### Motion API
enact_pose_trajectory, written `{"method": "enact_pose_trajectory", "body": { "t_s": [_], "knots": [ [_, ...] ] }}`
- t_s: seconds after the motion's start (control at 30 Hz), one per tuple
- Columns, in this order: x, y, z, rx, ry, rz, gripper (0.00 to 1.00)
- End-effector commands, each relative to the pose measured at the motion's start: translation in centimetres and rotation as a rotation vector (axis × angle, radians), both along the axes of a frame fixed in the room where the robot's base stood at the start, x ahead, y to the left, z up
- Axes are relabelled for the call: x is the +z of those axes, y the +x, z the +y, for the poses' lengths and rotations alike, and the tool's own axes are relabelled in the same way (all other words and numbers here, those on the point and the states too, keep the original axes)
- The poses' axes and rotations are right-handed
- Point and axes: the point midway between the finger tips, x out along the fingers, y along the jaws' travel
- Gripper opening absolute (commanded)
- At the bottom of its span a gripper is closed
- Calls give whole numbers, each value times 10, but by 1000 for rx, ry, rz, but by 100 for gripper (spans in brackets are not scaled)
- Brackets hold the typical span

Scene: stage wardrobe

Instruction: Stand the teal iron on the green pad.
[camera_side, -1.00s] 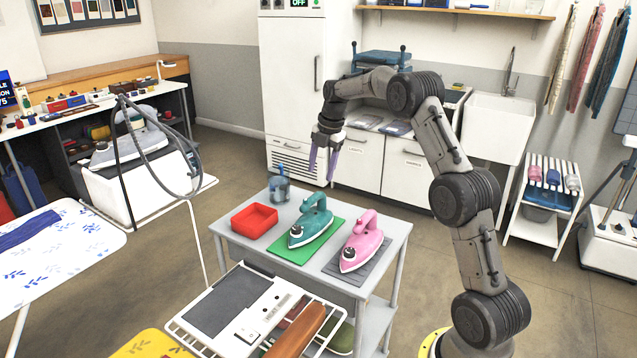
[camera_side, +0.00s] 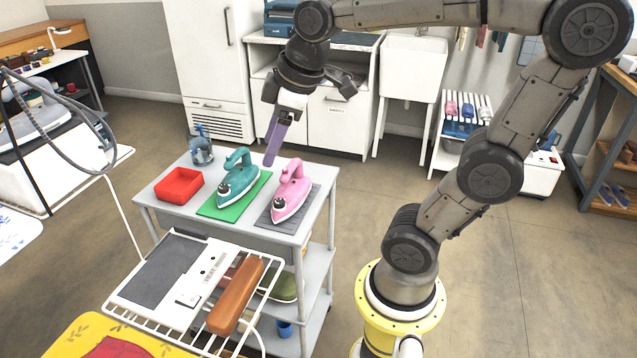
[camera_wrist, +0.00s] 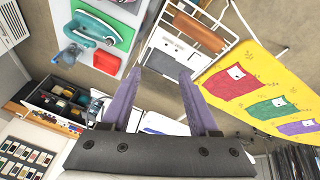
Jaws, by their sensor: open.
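The teal iron (camera_side: 238,176) rests sole-down on the green pad (camera_side: 216,207) on a grey trolley, nose toward the camera. The wrist view shows the iron (camera_wrist: 98,29) and pad (camera_wrist: 124,33) at upper left. My gripper (camera_side: 270,161) is apart from the iron, above and behind the trolley top in the side view, with its purple fingers overlapping there. In the wrist view the fingers of my gripper (camera_wrist: 160,73) are spread with nothing between them.
A pink iron (camera_side: 291,190) sits on a grey pad (camera_side: 270,216) right of the teal one. A red tray (camera_side: 179,186) and a blue-grey object (camera_side: 201,148) stand left. A white rack (camera_side: 150,311) with an ironing surface stands in front.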

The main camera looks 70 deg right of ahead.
Motion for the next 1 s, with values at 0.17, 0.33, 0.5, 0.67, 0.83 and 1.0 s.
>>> {"method": "enact_pose_trajectory", "body": {
  "t_s": [0.17,0.33,0.5,0.67,0.83,1.0],
  "knots": [
    [-25,-63,25,-210,121,-62,61],
    [-44,-90,32,-325,193,-85,61],
    [-48,-95,33,-355,211,-89,61],
    [-48,-94,33,-355,210,-88,61],
    [-48,-94,33,-354,210,-88,61],
    [-47,-94,33,-354,209,-88,61]
  ]
}}
